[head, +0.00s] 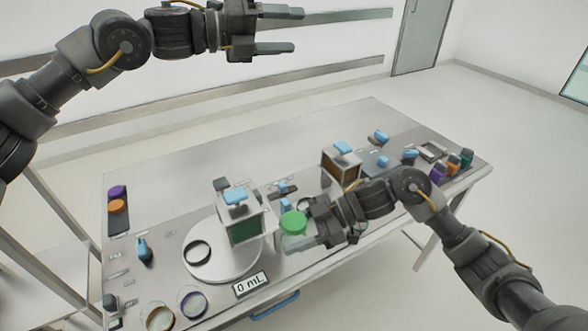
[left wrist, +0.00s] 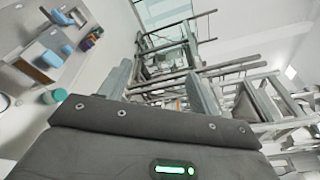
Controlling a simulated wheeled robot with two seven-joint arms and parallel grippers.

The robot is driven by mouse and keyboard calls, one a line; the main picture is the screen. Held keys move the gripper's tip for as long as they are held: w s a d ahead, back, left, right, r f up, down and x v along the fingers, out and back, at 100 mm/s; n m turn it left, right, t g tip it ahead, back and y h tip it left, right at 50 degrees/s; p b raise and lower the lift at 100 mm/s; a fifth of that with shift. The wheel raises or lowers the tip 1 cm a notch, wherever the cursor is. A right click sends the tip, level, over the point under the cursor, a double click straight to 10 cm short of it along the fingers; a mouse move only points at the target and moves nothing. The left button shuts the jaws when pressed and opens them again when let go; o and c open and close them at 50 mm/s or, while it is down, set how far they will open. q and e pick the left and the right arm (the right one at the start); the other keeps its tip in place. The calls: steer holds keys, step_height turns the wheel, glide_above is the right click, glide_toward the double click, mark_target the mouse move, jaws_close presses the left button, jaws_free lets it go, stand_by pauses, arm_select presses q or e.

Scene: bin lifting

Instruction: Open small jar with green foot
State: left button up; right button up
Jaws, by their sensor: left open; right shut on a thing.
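A small clear jar with a green round part on top (head: 293,222) is at the table's front edge, right of the white round plate. Its clear body shows below the green part. My left gripper (head: 297,30) is open and empty, high above the back of the table. Its two fingers also show in the left wrist view (left wrist: 160,88).
A scale-like white round plate (head: 222,266) bears a box with green contents (head: 240,222) and a dark ring. Its display (head: 251,284) reads 0 mL. A brown-filled box (head: 341,168) stands behind my right gripper.

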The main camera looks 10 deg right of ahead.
arm_select(q)
steer(key=s+d+f+m+g+y, duration=0.3)
steer(key=s+d+f+y, duration=0.1)
steer(key=s+d+f, duration=0.25)
steer(key=m+y, duration=0.1)
steer(key=y, duration=1.2)
glide_above(294, 220)
step_height(294, 220, down, 13)
step_height(294, 220, down, 12)
steer(key=shift+r, duration=0.2)
steer(key=c, duration=0.9)
steer(key=shift+o, duration=0.2)
steer(key=shift+r, duration=0.3)
